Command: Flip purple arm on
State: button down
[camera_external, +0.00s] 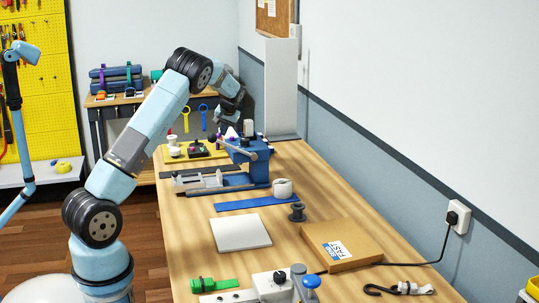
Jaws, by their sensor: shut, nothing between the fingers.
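My arm reaches over the far end of the wooden workbench, and my dark gripper (228,118) points down there. Its fingers are small and partly hidden behind its own links; they look shut and empty. Small purple parts (262,136) show close to the gripper, by a blue vise-like device (246,160) with a white cylinder on top. I cannot tell which of them is the purple arm or which way it lies. A white and purple cone-like piece (231,133) shows just under the gripper; I cannot tell whether they touch.
A yellow board (182,153) with small parts lies left of the device. A white pillar (281,88) stands behind, by the wall. Nearer are a white roll (283,188), grey spool (297,212), white plate (240,233), cardboard box (341,245) and green-handled tool (215,285).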

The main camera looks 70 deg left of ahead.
jog(key=shift+s, duration=0.1)
jog(key=shift+s+m, duration=0.15)
jog(key=shift+m, duration=0.15)
